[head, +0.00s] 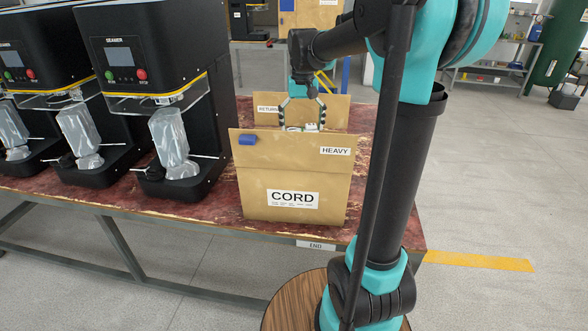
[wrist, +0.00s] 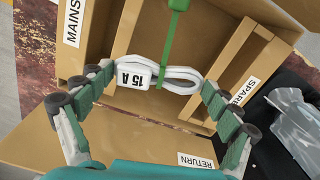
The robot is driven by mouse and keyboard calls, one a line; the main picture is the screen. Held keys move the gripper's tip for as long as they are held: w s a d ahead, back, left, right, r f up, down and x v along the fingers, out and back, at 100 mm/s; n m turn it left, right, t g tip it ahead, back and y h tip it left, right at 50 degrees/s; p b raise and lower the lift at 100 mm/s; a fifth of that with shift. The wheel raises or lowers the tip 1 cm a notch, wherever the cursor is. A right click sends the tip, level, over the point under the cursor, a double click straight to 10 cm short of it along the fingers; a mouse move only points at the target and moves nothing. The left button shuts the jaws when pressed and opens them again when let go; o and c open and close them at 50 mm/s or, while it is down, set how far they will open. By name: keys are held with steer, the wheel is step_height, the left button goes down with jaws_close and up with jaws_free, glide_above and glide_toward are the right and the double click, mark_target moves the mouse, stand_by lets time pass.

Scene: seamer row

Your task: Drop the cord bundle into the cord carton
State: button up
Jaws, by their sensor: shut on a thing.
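The cord carton (head: 262,180) is an open brown box marked CORD at the end of the bench, its front panel also labelled HEAVY. The cord bundle (wrist: 180,79) is a white coiled cord with a 15 A tag and a green tie. My gripper (head: 303,112) is shut on the bundle, with a finger at each end of it in the wrist view (wrist: 154,98). The bundle is over the carton's opening, between parts labelled MAINS and SPARE. In the head view the front panel partly hides the bundle (head: 311,127). I cannot tell its exact height.
Black seamer machines (head: 160,50) holding wrapped items stand close to the carton's left. A rear panel (head: 333,108) marked RETURN rises behind the opening. A blue piece (head: 247,140) sits on the front panel. The wrist view shows inner cardboard walls (wrist: 237,58) beside the bundle.

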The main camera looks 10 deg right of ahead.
steer(key=o, duration=1.1)
steer(key=shift+c, duration=0.2)
step_height(320, 180, up, 12)
